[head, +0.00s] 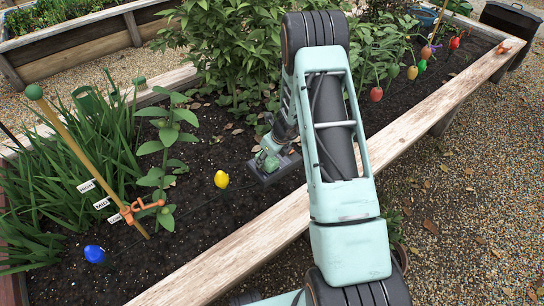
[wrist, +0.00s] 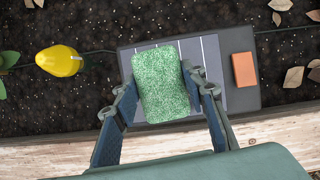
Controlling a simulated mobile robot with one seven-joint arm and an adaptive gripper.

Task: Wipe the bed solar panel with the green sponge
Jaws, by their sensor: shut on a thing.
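The green sponge (wrist: 160,84) is held between the two fingers of my gripper (wrist: 158,92), in the middle of the wrist view. The solar panel (wrist: 205,60) is a dark flat panel with thin pale lines in a grey frame, lying beside the bed's wooden edge. The sponge is over the left part of the panel and hides some of it; I cannot tell whether it touches. A brown-orange patch (wrist: 243,69) shows on the panel's right side. In the head view my gripper (head: 268,160) is over the panel (head: 275,170), mostly hiding it, and the sponge is hard to make out.
A yellow bulb-shaped light (wrist: 58,61) stands left of the panel, with a dark cable along the soil. The wooden bed edge (head: 240,250) runs close in front. Leafy plants stand behind.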

